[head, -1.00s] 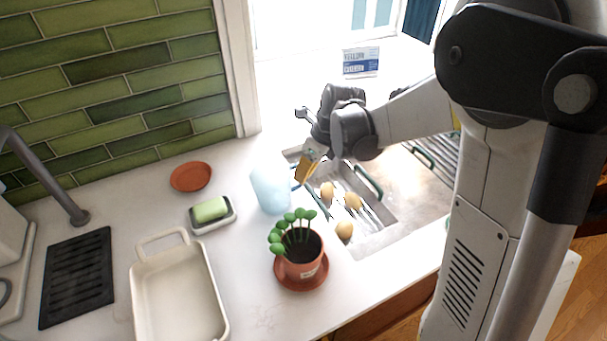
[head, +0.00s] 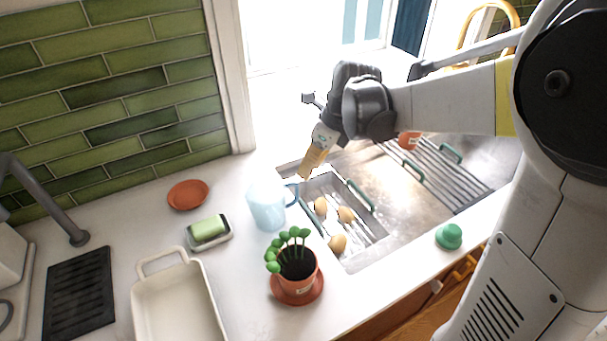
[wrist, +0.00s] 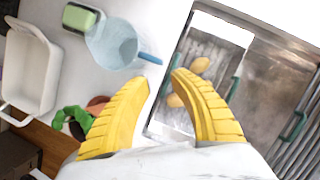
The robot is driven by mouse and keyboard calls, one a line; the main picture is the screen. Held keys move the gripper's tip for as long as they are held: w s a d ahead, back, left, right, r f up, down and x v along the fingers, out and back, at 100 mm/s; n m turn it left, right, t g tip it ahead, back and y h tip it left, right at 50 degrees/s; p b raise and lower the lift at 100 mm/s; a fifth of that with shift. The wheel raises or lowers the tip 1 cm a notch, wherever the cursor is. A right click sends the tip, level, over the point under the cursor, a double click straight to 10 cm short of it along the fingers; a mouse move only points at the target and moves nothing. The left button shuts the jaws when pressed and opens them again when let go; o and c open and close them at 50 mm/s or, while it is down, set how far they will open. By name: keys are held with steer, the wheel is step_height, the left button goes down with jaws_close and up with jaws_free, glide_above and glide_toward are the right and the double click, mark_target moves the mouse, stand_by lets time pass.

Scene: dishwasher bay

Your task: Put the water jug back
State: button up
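The water jug (head: 267,208) is pale blue and see-through, with a darker blue handle (head: 294,193). It stands upright on the white counter, left of the sink, its handle toward the sink. My gripper (head: 307,172) is just beyond and above the handle, apart from it. In the wrist view, the yellow fingers (wrist: 160,78) are spread with nothing between them. The jug (wrist: 112,42) shows there beyond the left finger, its handle (wrist: 150,58) ahead of the gap.
A potted plant (head: 297,275) stands close in front of the jug. A sponge on a dish (head: 210,230), a terracotta saucer (head: 188,195) and a white baking dish (head: 150,300) are to the left. The sink rack (head: 352,222) holds several yellow-brown items. A green knob-like object (head: 449,236) sits at the right edge.

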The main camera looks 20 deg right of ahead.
steer(key=s+r+n+t+h, duration=0.1)
steer(key=s+r+n+t, duration=0.1)
steer(key=s+n, duration=0.7)
steer(key=s+r+n+t+h, duration=0.2)
steer(key=s+n, duration=0.7)
steer(key=n, duration=0.9)
steer(key=shift+r+t, duration=0.3)
steer(key=shift+r, duration=0.2)
steer(key=shift+d, duration=0.1)
step_height(320, 180, down, 3)
steer(key=b, duration=0.3)
